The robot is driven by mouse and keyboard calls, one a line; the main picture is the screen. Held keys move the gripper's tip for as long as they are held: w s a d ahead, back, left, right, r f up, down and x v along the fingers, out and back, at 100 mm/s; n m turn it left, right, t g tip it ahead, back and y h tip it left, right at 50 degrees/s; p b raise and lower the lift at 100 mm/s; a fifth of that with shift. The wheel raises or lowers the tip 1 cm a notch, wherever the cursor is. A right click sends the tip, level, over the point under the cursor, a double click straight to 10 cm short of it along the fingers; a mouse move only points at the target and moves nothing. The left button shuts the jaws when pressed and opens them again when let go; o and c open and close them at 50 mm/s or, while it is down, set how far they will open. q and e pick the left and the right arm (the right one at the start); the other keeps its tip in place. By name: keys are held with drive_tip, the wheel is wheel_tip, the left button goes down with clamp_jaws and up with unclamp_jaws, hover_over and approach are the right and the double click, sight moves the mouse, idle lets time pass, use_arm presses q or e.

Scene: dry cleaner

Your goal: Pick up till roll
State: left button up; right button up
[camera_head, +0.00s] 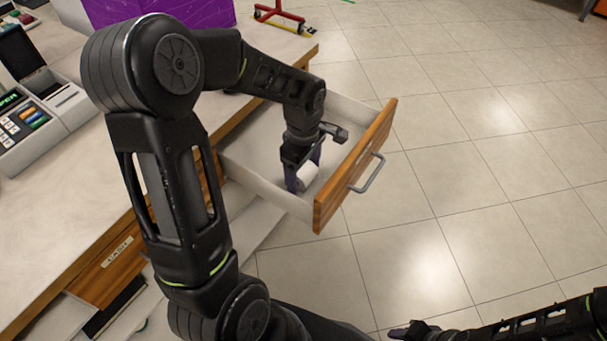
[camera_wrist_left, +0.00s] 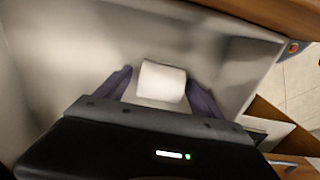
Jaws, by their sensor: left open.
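The till roll (camera_head: 308,173) is a small white paper roll inside the open drawer (camera_head: 264,180). My left gripper (camera_head: 304,174) reaches down into the drawer from above, with its fingers around the roll. In the left wrist view the till roll (camera_wrist_left: 162,81) lies between the two purple fingers of my left gripper (camera_wrist_left: 160,84), with a gap at the left finger and little or none visible at the right. The left gripper is open. My right arm enters at the lower right of the head view, and its gripper (camera_head: 408,331) is at the bottom edge, too unclear to judge.
The drawer's wooden front (camera_head: 355,165) with a metal handle (camera_head: 367,173) stands out over the tiled floor (camera_head: 430,200). The counter carries a cash register (camera_head: 40,105) and a purple box (camera_head: 160,12). A closed drawer labelled CASH (camera_head: 117,250) is at lower left.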

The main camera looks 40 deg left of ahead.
sight(304, 169)
idle(0.5)
use_arm(q)
drive_tip(key=c, duration=1.5)
drive_tip(key=shift+r, duration=0.1)
wheel_tip(304, 169, up, 10)
drive_tip(key=shift+f+p, duration=0.1)
drive_tip(key=shift+p, duration=0.8)
